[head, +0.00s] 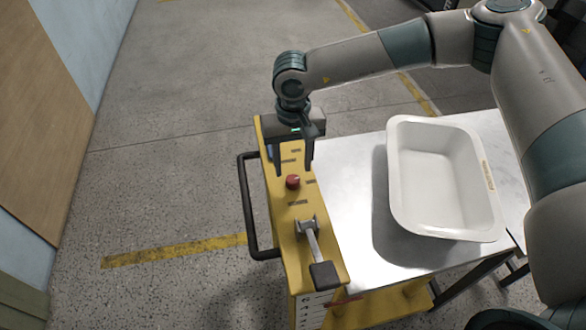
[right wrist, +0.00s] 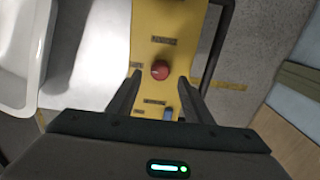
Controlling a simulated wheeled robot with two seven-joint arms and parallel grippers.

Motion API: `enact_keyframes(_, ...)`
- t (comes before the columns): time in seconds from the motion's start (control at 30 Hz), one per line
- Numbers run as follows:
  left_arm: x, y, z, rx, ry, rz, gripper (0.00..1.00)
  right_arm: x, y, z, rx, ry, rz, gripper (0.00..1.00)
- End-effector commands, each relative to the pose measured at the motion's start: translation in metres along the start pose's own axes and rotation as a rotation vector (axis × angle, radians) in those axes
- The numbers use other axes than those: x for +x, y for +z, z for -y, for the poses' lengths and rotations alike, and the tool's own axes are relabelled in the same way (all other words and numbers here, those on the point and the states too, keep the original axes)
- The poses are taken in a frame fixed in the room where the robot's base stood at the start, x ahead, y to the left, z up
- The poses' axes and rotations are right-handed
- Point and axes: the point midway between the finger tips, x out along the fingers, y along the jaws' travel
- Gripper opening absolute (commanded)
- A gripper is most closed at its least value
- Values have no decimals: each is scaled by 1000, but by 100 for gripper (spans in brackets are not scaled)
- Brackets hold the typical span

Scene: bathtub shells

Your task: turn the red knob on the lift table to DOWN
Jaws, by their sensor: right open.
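The red knob (head: 292,181) is a small round knob on top of the yellow panel (head: 273,128) at the left end of the lift table (head: 345,200). Small dark labels surround it, too small to read. My right gripper (head: 293,171) points down over the panel, open and empty, just behind the knob in the head view. In the right wrist view the knob (right wrist: 160,70) lies between the two fingertips (right wrist: 160,79), with clear space on both sides. I cannot tell the fingertips' exact height above it. My left gripper is not in view.
A lever with a dark grip (head: 324,274) stands on the panel in front of the knob. A black handle bar (head: 250,205) runs along the panel's left side. A white tub (head: 402,190) rests on the metal tabletop. Open floor lies left.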

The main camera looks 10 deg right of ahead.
Motion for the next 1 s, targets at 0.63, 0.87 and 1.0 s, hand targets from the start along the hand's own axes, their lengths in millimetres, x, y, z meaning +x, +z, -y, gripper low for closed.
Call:
enact_keyframes(0.63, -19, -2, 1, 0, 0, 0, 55, 47, 0, 0, 0, 1, 0, 46)
enact_keyframes(0.87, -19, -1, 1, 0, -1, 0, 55, 47, 0, 0, 0, 1, -1, 18)
enact_keyframes(1.0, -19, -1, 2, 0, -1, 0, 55, 46, 0, 0, 0, 1, -1, 5)
